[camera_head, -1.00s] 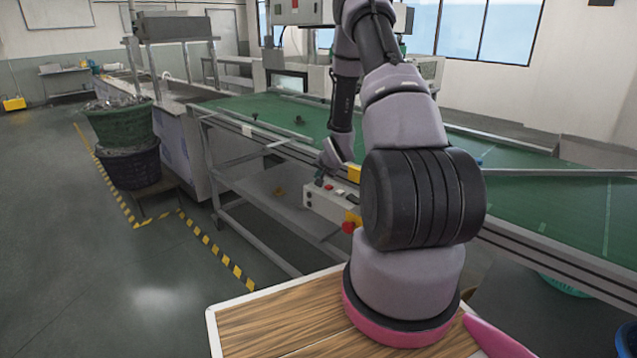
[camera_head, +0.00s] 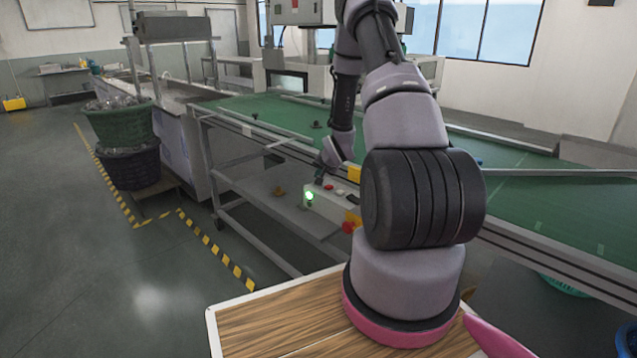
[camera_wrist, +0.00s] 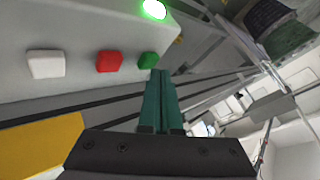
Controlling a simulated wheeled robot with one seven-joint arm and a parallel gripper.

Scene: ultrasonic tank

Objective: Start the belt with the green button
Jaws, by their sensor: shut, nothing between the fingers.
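The pale control box (camera_head: 325,200) is fixed at the near side of the belt frame. In the wrist view, a green button (camera_wrist: 148,60), a red button (camera_wrist: 109,61) and a white button (camera_wrist: 46,64) sit in a row on it. A green lamp (camera_wrist: 154,8) glows on the box; it also shows lit in the head view (camera_head: 309,196). My gripper (camera_wrist: 159,73) is shut and empty, its teal fingertips at the green button's edge. I cannot tell whether they touch it. The green belt (camera_head: 270,109) carries a small dark lump (camera_head: 317,125).
A red mushroom knob (camera_head: 348,227) sticks out low on the box's yellow part. A metal rail (camera_head: 255,127) runs along the belt's near edge. Stacked baskets (camera_head: 125,128) stand on the left. The floor in front of them is clear.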

